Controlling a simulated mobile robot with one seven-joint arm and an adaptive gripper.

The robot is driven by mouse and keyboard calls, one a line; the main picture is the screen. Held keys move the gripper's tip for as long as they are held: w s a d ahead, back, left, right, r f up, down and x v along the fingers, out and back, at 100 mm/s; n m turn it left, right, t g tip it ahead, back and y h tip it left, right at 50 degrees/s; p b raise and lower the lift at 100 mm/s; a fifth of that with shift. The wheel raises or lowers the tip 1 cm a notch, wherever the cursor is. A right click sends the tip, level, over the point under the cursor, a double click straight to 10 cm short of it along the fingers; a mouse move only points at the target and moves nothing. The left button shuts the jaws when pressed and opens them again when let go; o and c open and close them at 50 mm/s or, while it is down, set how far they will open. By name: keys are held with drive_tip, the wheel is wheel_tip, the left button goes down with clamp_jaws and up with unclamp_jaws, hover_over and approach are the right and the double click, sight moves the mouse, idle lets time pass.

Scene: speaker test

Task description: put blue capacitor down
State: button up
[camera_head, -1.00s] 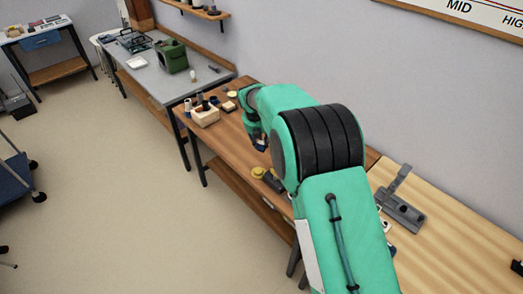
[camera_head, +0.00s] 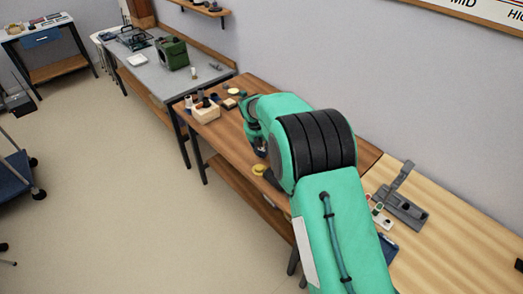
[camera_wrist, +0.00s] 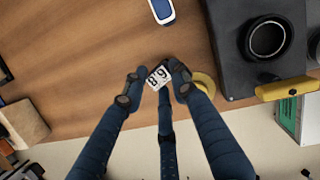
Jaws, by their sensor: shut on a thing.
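My gripper (camera_wrist: 157,80) is shut on a small blue capacitor (camera_wrist: 158,76); its white face, marked 6.8, points to the wrist camera, and the fingertips hide its sides. The wood table (camera_wrist: 110,50) shows below it. I cannot tell whether the capacitor touches the table. In the head view my gripper (camera_head: 261,146) is low over the brown table, partly hidden by my arm, and the capacitor cannot be made out clearly.
A dark box with a round opening (camera_wrist: 232,45) stands right of the gripper, with a yellow disc (camera_wrist: 206,84) beside it. A blue-and-white item (camera_wrist: 162,11) lies ahead. A wooden holder (camera_head: 207,111) stands at the table's far end. Bare wood lies left of the gripper.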

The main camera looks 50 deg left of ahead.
drive_tip(key=shift+f, duration=0.1)
idle(0.3)
drive_tip(key=o, duration=1.2)
drive_tip(key=p+v, duration=0.3)
drive_tip(key=v, duration=0.9)
